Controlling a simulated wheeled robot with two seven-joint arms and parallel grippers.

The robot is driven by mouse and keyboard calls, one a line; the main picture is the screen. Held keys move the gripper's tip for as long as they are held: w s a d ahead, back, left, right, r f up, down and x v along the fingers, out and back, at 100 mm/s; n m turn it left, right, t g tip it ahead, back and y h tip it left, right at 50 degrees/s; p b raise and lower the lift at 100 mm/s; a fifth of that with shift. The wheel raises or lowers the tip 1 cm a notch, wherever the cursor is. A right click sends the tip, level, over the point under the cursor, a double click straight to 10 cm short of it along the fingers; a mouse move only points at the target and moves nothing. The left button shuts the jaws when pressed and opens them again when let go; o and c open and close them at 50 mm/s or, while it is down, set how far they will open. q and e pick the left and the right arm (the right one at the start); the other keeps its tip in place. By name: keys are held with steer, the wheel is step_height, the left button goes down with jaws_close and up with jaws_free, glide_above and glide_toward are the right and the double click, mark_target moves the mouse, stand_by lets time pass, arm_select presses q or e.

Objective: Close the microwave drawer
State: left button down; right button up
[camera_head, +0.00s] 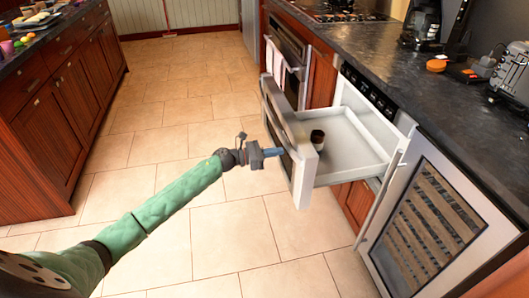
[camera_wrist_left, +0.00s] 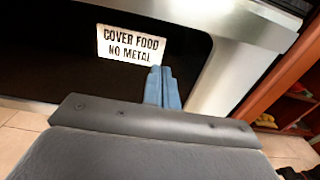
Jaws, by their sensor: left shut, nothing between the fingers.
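The microwave drawer (camera_head: 345,150) is pulled out from the cabinet front under the right-hand counter. Its grey inside is open to view and holds a small dark jar (camera_head: 317,139). My left gripper (camera_head: 279,152) is shut and empty, with its blue fingertips at the outer face of the drawer front (camera_head: 305,178). In the left wrist view, the closed blue fingers (camera_wrist_left: 163,88) are in front of the drawer's dark face, just below a "COVER FOOD NO METAL" label (camera_wrist_left: 131,44). I cannot tell whether they touch it. My right gripper is not in view.
A wine cooler (camera_head: 425,225) stands right of the drawer, and an oven (camera_head: 287,60) with towels is beyond it. The dark counter (camera_head: 400,60) carries a coffee maker (camera_head: 421,25) and a toaster (camera_head: 512,72). A wooden island (camera_head: 60,120) is at left. The tiled floor between is clear.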

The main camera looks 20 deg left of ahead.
arm_select(q)
steer(key=shift+w+d, duration=0.35)
steer(key=shift+d, duration=0.2)
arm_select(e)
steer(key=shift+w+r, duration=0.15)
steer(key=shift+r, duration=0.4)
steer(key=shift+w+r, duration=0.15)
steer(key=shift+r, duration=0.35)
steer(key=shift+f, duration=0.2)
